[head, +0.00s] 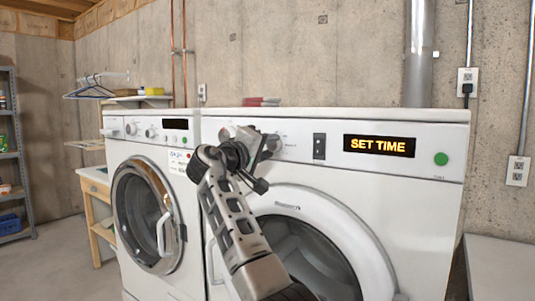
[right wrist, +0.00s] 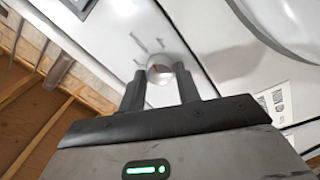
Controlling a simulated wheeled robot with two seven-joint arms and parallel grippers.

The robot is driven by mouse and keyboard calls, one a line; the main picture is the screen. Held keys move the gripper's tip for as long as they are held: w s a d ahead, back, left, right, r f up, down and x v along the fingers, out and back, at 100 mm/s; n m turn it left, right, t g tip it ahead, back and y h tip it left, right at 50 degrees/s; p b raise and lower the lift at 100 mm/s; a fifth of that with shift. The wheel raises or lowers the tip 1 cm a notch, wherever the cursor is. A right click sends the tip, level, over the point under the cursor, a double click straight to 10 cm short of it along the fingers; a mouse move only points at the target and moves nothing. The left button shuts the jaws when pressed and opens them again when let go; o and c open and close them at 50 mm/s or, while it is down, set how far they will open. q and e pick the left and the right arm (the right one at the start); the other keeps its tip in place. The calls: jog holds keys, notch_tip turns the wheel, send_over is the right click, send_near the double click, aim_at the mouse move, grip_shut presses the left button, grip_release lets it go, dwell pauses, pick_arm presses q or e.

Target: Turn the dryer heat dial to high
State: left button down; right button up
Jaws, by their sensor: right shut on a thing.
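The dryer (head: 330,122) is the right-hand white machine, with a lit "SET TIME" display (head: 379,146) on its panel. My right gripper (head: 262,148) reaches the left part of that panel and covers it in the head view. In the right wrist view, a round silvery dial (right wrist: 160,76) with a red mark sits between the two dark fingers of my right gripper (right wrist: 161,72). The fingers are shut on it. The dial's labels are too small to read, so I cannot tell its setting. My left gripper is not in view.
A green button (head: 441,159) and a dark switch (head: 319,146) are on the dryer panel. The washer (head: 119,152) stands close on the left. Red items (head: 261,101) lie on top at the back. A metal shelf (head: 14,150) stands far left.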

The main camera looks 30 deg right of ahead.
jog(key=m+b, duration=0.1)
jog(key=m, duration=0.2)
jog(key=shift+m, duration=0.3)
jog(key=shift+m+g, duration=0.3)
jog(key=shift+m, duration=0.8)
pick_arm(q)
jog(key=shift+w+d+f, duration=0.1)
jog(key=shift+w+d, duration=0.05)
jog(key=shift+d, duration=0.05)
pick_arm(e)
jog(key=shift+m, duration=0.3)
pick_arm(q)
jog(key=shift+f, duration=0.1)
pick_arm(e)
jog(key=o, duration=1)
jog(key=shift+c, duration=0.2)
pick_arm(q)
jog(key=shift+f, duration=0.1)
pick_arm(e)
jog(key=shift+a, duration=0.15)
